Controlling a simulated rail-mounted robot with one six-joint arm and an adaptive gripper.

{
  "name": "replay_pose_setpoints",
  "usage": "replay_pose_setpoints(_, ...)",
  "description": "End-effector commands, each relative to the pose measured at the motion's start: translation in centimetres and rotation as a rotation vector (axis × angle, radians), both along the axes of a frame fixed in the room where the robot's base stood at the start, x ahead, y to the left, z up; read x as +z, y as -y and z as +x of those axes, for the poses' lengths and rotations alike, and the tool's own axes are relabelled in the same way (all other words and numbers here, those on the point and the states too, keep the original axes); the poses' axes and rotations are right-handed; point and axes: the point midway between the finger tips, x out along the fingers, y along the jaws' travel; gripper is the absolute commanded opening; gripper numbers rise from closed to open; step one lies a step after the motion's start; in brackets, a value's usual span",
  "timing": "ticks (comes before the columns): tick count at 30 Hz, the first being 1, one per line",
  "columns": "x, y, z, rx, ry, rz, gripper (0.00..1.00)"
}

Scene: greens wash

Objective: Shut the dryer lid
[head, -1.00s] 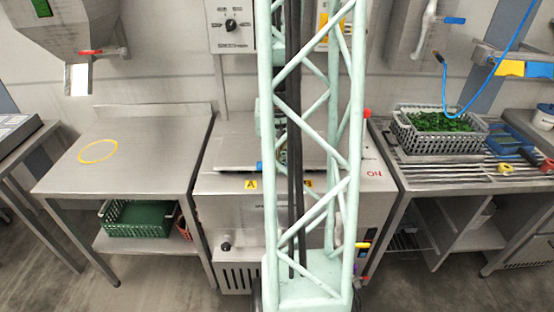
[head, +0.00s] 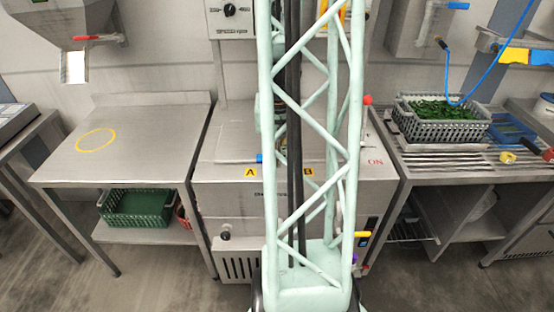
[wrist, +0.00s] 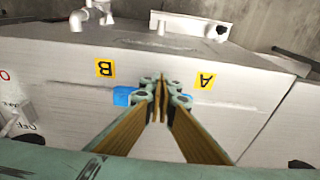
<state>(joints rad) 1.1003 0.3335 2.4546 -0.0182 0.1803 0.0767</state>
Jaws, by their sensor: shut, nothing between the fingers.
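The dryer is the steel machine (head: 225,195) in the middle of the head view, with yellow labels A and B on its front. Its lid (head: 235,145) looks flat or nearly flat on top, partly hidden by my lattice mast; I cannot tell whether a small gap remains. A blue handle (head: 259,158) shows at the lid's front edge. In the wrist view the blue handle (wrist: 122,96) is partly hidden behind my gripper (wrist: 161,82). My gripper is shut and empty, its tips between the two labels. I cannot tell whether it touches the lid.
A steel table (head: 140,150) with a yellow ring mark stands left, a green crate (head: 140,205) on its lower shelf. On the right a grey basket of greens (head: 440,130) sits on a slatted counter (head: 430,165). A blue hose (head: 446,75) hangs above it.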

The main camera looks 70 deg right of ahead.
Motion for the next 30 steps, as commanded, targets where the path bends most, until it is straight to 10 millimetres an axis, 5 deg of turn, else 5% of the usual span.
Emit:
replay_pose_setpoints(21,4.3,-0.9,0.1,0.008,0.001,-0.002,0.0)
replay_pose_setpoints(30,5.9,-3.4,-1.1,0.008,0.0,-0.001,0.0)
